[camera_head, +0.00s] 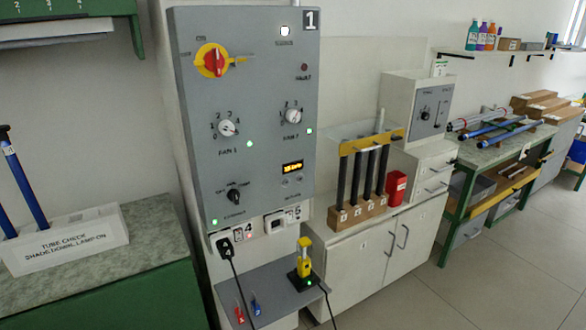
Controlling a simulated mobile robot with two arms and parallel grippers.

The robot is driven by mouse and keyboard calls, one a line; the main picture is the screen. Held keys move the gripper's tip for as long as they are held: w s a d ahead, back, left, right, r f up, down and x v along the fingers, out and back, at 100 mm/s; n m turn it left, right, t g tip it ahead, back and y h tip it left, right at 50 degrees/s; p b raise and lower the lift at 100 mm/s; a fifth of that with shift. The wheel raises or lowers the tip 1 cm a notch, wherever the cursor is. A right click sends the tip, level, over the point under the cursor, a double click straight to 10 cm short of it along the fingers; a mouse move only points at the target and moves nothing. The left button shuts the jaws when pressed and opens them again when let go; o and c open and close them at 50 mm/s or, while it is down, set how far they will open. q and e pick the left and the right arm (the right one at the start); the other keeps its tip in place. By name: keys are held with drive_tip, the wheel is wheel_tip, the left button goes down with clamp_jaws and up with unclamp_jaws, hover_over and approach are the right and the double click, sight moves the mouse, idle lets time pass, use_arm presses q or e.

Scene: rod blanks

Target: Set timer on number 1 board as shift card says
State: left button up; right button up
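The number 1 board (262,120) is a tall grey panel left of centre, with a "1" plate at its top right corner. Its timer (292,168) is a small black display with lit amber characters, too small to read surely. Two small round buttons (291,181) sit just under it. Neither of my grippers is in view.
The board also has a red rotary switch (212,61), two white dials (227,128) and a black knob (233,196). A grey shelf (262,292) below holds a yellow device (304,258). A rod rack (358,212) stands right. Floor (470,290) is clear at lower right.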

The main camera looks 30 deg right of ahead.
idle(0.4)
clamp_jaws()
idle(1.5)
